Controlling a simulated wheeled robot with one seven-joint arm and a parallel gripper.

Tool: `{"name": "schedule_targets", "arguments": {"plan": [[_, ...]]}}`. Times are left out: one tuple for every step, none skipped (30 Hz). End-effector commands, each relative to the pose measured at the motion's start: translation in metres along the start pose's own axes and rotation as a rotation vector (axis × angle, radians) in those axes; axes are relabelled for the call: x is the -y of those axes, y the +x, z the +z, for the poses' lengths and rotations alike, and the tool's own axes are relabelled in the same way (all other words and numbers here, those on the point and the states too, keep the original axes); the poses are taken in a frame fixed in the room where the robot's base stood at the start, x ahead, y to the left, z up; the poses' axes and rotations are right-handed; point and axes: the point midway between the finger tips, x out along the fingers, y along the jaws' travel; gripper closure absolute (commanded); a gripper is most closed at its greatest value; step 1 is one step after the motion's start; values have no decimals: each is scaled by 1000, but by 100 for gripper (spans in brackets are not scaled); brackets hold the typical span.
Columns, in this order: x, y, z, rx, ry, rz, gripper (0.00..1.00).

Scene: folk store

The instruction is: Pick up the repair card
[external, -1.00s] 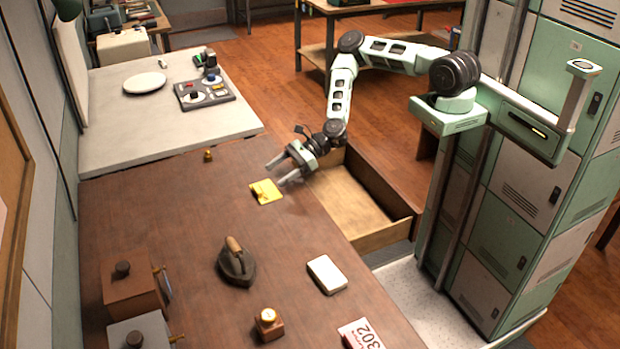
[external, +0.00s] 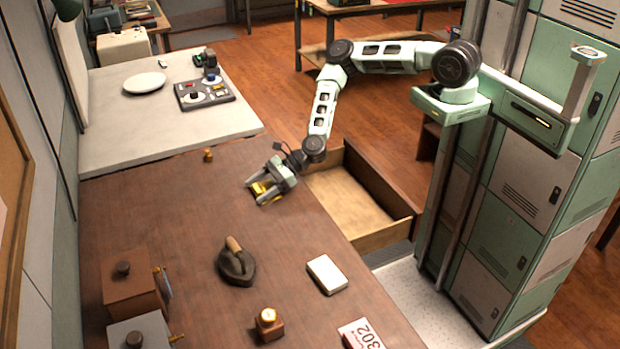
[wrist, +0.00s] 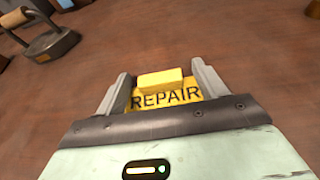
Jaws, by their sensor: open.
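The repair card (wrist: 165,99) is yellow with "REPAIR" in dark letters and has a raised yellow block on it. It lies on the brown wooden table. My gripper (wrist: 160,84) is open, with one finger on each side of the card in the wrist view. In the external view my gripper (external: 257,193) is low over the table and hides much of the yellow card (external: 264,187). I cannot tell whether the fingers touch the card.
A dark iron (external: 237,264) stands nearer the camera on the table (external: 200,215), with a white box (external: 326,274) to its right. A small brass item (external: 208,155) sits behind. An open drawer (external: 385,236) juts out at the right edge.

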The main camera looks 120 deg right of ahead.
Motion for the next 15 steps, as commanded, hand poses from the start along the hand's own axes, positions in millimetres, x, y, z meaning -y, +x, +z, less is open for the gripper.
{"name": "schedule_targets", "arguments": {"plan": [[0, 0, 0, 0, 0, 0, 37], [0, 0, 0, 0, 0, 0, 46], [0, 0, 0, 0, 0, 0, 57], [0, 0, 0, 0, 0, 0, 65], [0, 0, 0, 0, 0, 0, 74], [0, 0, 0, 0, 0, 0, 76], [0, 0, 0, 0, 0, 0, 76], [0, 0, 0, 0, 0, 0, 77], [0, 0, 0, 0, 0, 0, 77], [0, 0, 0, 0, 0, 0, 77], [0, 0, 0, 0, 0, 0, 77], [0, 0, 0, 0, 0, 0, 77], [0, 0, 0, 0, 0, 0, 77], [0, -1, 1, 0, 0, 0, 77], [0, -1, 3, 1, 0, 0, 77]]}}
